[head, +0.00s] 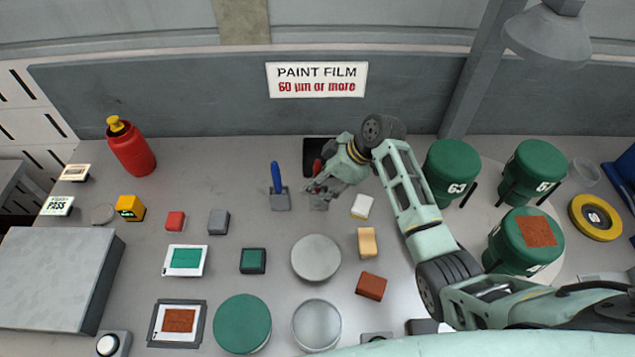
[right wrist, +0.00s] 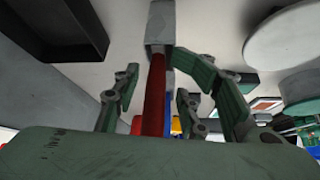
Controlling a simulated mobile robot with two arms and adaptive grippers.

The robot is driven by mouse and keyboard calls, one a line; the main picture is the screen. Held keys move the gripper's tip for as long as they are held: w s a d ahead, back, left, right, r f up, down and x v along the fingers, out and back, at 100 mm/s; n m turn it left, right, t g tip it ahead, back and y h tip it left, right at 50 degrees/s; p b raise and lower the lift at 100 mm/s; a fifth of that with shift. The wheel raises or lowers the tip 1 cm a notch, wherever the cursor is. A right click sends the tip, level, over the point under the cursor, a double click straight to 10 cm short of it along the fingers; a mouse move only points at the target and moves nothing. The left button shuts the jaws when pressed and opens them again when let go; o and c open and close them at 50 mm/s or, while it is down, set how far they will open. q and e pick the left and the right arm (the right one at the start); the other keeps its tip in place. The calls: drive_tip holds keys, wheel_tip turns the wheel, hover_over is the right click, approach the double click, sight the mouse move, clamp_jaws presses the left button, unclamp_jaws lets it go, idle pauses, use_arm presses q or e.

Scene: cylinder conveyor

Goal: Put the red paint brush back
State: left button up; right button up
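The red paint brush (right wrist: 156,95) shows in the right wrist view as a red handle ending at a grey block (right wrist: 160,24). In the head view only a bit of its red (head: 317,166) shows; my right gripper hides most of it. My right gripper (head: 322,188) is low over the table at the back middle. In the right wrist view its fingers (right wrist: 158,72) are spread on both sides of the red handle, with gaps showing. Whether the grey block is a holder or part of the brush, I cannot tell. My left gripper is not in view.
A blue-handled brush (head: 277,178) stands in a grey block just left of my right gripper. A black tray (head: 311,143) lies behind it. Small blocks and round lids lie in front. Green cans (head: 452,168) stand to the right, a red bottle (head: 131,152) at back left.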

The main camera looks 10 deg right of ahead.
drive_tip(key=v, duration=1.2)
drive_tip(key=shift+d, duration=0.1)
